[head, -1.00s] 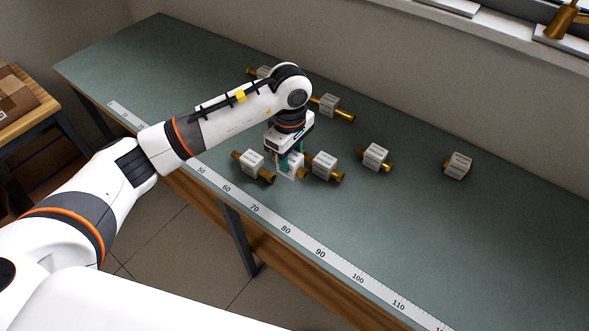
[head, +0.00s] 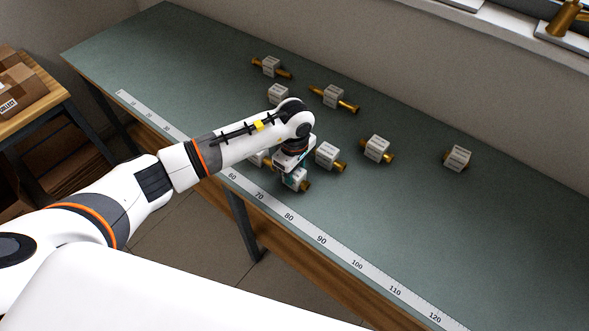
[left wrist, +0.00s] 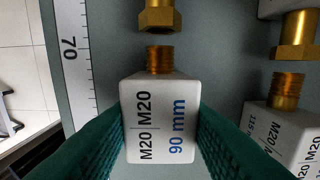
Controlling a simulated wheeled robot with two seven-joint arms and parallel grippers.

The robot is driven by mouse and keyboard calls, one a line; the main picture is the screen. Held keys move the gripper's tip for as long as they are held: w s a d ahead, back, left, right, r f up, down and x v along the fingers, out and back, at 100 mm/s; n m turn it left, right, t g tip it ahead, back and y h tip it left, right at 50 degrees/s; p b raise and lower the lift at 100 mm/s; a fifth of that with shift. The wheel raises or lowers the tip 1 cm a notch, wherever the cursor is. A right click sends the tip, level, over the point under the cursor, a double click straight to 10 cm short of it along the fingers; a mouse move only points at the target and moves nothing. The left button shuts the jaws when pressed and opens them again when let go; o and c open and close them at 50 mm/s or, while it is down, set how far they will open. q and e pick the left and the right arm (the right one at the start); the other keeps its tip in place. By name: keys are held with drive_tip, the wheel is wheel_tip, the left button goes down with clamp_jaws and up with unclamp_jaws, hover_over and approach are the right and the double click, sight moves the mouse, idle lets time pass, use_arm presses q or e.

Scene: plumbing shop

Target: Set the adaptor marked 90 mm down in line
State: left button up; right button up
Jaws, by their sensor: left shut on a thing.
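The adaptor marked 90 mm (left wrist: 160,118) is a white block reading M20 with brass threaded ends. My left gripper (left wrist: 160,145) is shut on it, with green fingers on both sides. In the head view the adaptor (head: 297,183) shows below my left gripper (head: 293,172), near the front ruler strip. Whether it touches the table is unclear. In the left wrist view a brass end of another fitting (left wrist: 156,14) lies ahead of its thread, with a small gap. My right gripper is not in view.
The ruler strip (head: 321,240) runs along the table's front edge. Other white-and-brass adaptors stand close by (head: 328,155), further right (head: 377,149), far right (head: 457,158) and behind (head: 334,96). One beside my gripper (head: 258,158) is partly hidden. The right front table is clear.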

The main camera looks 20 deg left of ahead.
use_arm(q)
drive_tip(key=o, duration=1)
drive_tip(key=shift+o, duration=0.2)
drive_tip(key=shift+r, duration=0.35)
wheel_tip(320, 180, up, 12)
drive_tip(key=b, duration=0.3)
drive_tip(key=shift+f, duration=0.25)
